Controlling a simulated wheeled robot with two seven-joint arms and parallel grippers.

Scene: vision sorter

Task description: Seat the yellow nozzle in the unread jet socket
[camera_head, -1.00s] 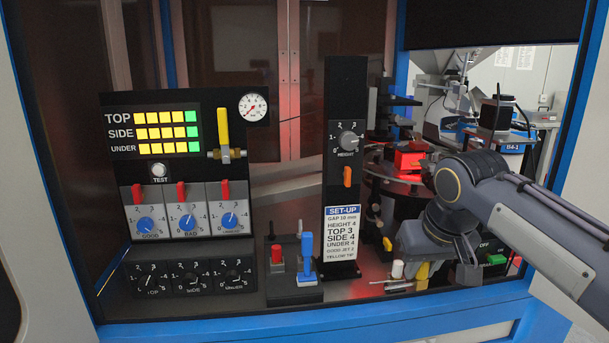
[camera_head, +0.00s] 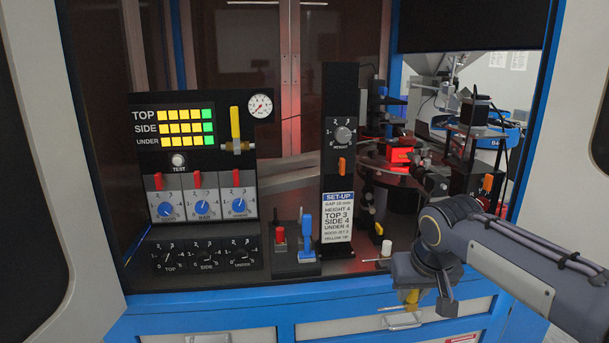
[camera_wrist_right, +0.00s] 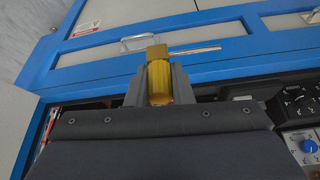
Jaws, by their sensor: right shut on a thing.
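The yellow nozzle (camera_head: 411,297) is in my right gripper (camera_head: 408,288), in front of the blue front edge of the bench. In the right wrist view the nozzle (camera_wrist_right: 158,82) sits between the two grey fingers (camera_wrist_right: 157,90), with its squarish end sticking out past them. A red-topped piece (camera_head: 279,236) and a blue piece (camera_head: 306,239) stand upright on dark blocks on the bench. I cannot make out which part is the unread jet socket. My left gripper is not in view.
A small white cylinder (camera_head: 386,248) stands on the bench beside a thin rod (camera_head: 377,261). The black SET-UP post (camera_head: 338,110) rises behind. The dial panel (camera_head: 200,200) with red levers is at left. A drawer handle (camera_head: 402,320) is below the bench edge.

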